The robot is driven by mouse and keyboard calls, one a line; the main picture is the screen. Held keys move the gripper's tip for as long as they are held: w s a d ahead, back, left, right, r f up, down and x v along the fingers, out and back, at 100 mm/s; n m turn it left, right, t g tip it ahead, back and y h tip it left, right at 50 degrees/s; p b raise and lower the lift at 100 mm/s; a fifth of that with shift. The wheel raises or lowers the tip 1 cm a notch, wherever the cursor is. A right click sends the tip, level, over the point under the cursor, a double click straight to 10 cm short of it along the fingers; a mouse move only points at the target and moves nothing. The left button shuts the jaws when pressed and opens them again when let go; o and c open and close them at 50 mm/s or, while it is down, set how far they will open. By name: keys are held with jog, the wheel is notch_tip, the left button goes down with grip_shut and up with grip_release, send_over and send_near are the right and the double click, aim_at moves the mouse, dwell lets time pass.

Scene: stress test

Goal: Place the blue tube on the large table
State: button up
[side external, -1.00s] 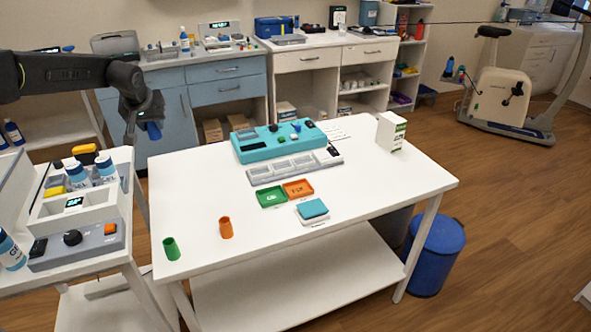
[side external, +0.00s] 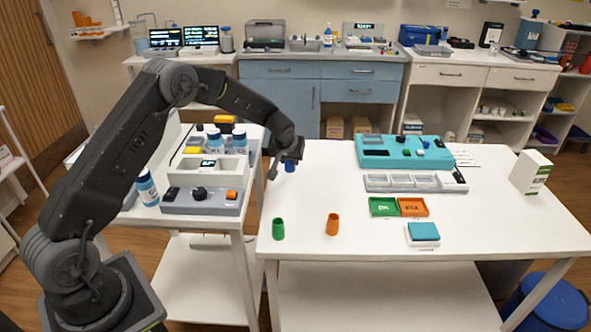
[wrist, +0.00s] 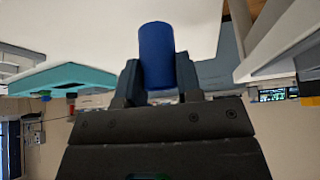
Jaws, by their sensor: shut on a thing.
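The blue tube (side external: 290,166) is in my gripper (side external: 284,168), which points down near the back left of the large white table (side external: 350,270). In the side view the tube appears over the table's left edge area; its exact height above the top is hard to tell. In the wrist view the blue tube (wrist: 157,52) sits between the two fingers of my gripper (wrist: 158,75), which are shut on it. A green tube (side external: 278,229) and an orange tube (side external: 333,224) stand upright at the table's front left.
A teal device (side external: 400,152), a grey tray (side external: 410,183), green (side external: 383,206) and orange (side external: 413,206) trays and a teal-topped box (side external: 423,233) occupy the table's middle. A white box (side external: 530,172) stands right. A smaller table (side external: 220,222) with bottles stands left.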

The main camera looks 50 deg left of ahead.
aim_at(289, 166)
jog(key=shift+f, duration=2.15)
jog(key=shift+f, duration=0.1)
jog(key=o, duration=0.9)
